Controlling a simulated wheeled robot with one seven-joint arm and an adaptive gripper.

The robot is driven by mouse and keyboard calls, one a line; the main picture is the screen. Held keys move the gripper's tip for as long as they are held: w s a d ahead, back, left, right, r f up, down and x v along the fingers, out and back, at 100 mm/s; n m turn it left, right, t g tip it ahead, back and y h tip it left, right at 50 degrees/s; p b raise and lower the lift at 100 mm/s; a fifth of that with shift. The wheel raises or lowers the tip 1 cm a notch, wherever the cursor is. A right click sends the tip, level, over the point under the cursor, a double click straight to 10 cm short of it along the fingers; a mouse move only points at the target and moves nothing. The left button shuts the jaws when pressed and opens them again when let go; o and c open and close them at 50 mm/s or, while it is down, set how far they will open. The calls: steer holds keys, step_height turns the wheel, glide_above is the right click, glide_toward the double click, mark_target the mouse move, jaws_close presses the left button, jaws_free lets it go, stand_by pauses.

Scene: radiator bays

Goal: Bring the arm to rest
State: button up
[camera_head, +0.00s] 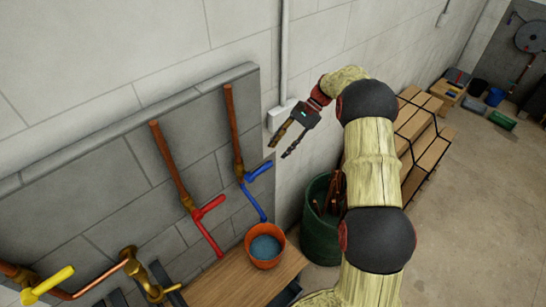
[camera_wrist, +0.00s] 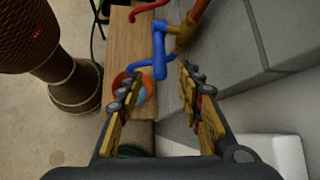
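My arm (camera_head: 371,160) reaches up and bends over toward the wall in the head view. My gripper (camera_head: 278,151) hangs in the air near the wall, right of the grey block panel, with its fingers pointing down and left. In the wrist view my gripper (camera_wrist: 160,78) has its two fingers apart. The blue-handled valve (camera_head: 255,178) is on a copper pipe left of and below the gripper. Its blue handle (camera_wrist: 158,48) shows between and beyond the fingertips in the wrist view, and nothing appears gripped.
A wooden bench (camera_head: 236,285) carries an orange bucket (camera_head: 265,245). A red-handled valve (camera_head: 207,208) and a yellow-handled valve (camera_head: 47,284) are farther left. A green bin (camera_head: 318,232) stands beside my arm. Stacked boxes (camera_head: 426,134) line the wall. Floor at right (camera_head: 490,210) is clear.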

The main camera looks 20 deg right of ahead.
steer(key=shift+v, duration=0.8)
steer(key=s+d+f+n+h, duration=0.2)
steer(key=s+f, duration=0.3)
steer(key=f, duration=0.1)
steer(key=s+a+r+n+t+h+b, duration=0.1)
steer(key=s+a+n+t+h+b, duration=0.1)
steer(key=s+b, duration=0.4)
steer(key=s+a+r+n+t+h+b, duration=0.1)
steer(key=s+a+n+b, duration=0.4)
steer(key=s, duration=0.9)
steer(key=s+a+r+n+t+h+b, duration=0.2)
steer(key=s+a+b, duration=0.4)
steer(key=s+b, duration=0.3)
steer(key=shift+s+n+t+h, duration=0.55)
steer(key=shift+n+t+h, duration=0.3)
steer(key=shift+t, duration=0.35)
steer(key=shift+a, duration=0.1)
